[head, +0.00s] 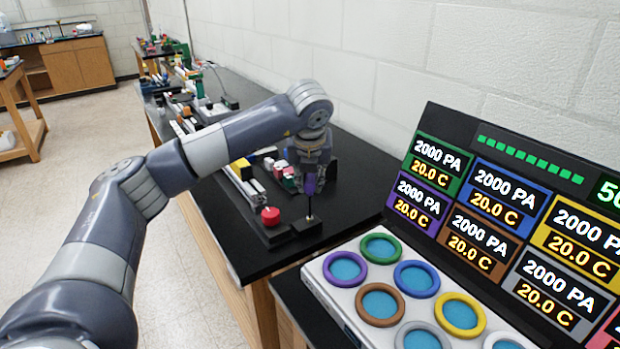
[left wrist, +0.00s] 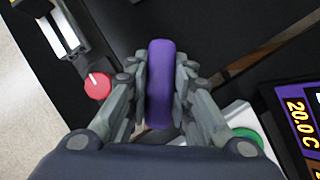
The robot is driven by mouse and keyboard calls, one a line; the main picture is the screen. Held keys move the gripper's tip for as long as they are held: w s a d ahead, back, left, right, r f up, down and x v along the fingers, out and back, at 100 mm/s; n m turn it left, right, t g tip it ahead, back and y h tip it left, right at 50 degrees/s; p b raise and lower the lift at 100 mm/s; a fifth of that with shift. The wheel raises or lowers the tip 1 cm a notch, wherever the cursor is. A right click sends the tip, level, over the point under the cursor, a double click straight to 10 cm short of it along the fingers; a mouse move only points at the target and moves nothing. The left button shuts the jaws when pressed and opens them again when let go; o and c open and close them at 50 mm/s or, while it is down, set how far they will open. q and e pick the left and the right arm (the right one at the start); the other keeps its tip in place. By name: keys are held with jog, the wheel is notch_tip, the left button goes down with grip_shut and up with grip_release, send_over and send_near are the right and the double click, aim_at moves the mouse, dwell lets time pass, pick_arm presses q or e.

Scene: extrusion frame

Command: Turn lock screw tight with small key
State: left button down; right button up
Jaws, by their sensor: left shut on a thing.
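My left gripper (head: 311,175) is shut on the purple handle of the small key (head: 310,187). In the left wrist view the purple handle (left wrist: 160,85) sits between the two fingers of the left gripper (left wrist: 160,95). In the head view the key's thin dark shaft points down to a small black block (head: 307,227) near the bench's front end. The lock screw is not distinguishable, and I cannot tell whether the tip is seated in it. My right gripper is not in view.
A red knob (head: 270,216) stands just left of the black block; it also shows in the left wrist view (left wrist: 98,85). Colored parts crowd the black bench (head: 345,185) behind. A white panel with colored rings (head: 352,299) and a display board (head: 520,215) stand at right.

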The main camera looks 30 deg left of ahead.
pick_arm(q)
jog(key=shift+f+b, duration=0.45)
jog(key=shift+f, duration=0.05)
dwell(0.4)
jog(key=shift+m, duration=0.3)
jog(key=shift+m+h+b, duration=0.3)
jog(key=shift+m+b, duration=0.05)
jog(key=shift+m, duration=0.05)
jog(key=shift+s+f, duration=0.1)
jog(key=shift+f, duration=0.05)
jog(key=shift+m+t+h, duration=0.3)
jog(key=shift+m, duration=0.5)
